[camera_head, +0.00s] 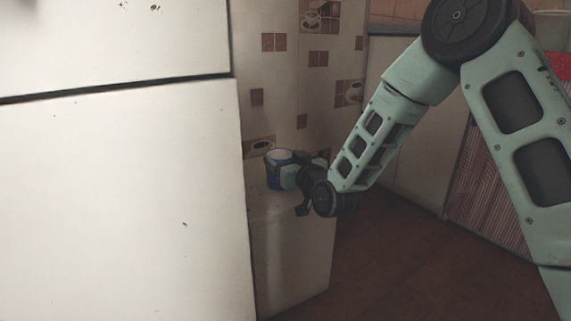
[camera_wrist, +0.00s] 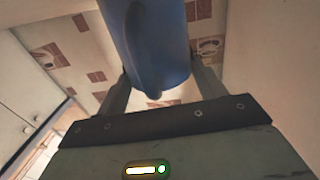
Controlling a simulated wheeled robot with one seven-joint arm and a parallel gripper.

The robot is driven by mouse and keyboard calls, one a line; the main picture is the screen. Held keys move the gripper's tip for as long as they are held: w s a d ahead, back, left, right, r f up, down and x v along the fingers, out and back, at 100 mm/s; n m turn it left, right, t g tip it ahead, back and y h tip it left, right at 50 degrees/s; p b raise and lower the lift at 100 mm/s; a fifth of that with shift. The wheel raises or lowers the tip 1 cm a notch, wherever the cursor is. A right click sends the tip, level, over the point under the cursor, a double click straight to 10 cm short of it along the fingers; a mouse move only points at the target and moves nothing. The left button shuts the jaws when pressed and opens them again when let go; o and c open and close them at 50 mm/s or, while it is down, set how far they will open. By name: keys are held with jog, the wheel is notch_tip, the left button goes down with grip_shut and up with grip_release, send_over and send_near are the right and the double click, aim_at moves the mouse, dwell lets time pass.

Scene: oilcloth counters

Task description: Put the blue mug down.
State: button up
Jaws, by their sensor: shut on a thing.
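The blue mug (camera_head: 273,173) is at the far end of my arm in the head view, upright, with a pale inside at its top. My gripper (camera_head: 286,175) is shut on it from the right side. In the wrist view the mug (camera_wrist: 155,45) fills the top middle between the two fingers of my gripper (camera_wrist: 160,88). The mug is over or on the white counter (camera_head: 275,204) beside the tiled wall. I cannot tell whether its base touches the top, as the contact is small and dim.
A tall white cabinet or fridge (camera_head: 120,200) stands close on the left and hides part of the counter. The patterned tiled wall (camera_head: 290,90) is behind the mug. The brown floor (camera_head: 400,245) is open to the right of the counter.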

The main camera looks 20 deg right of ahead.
jog(key=shift+r, duration=0.1)
jog(key=o, duration=1.2)
jog(key=shift+f, duration=0.2)
jog(key=shift+c, duration=0.2)
jog(key=shift+r, duration=0.2)
jog(key=p+v, duration=0.4)
jog(key=v, duration=0.8)
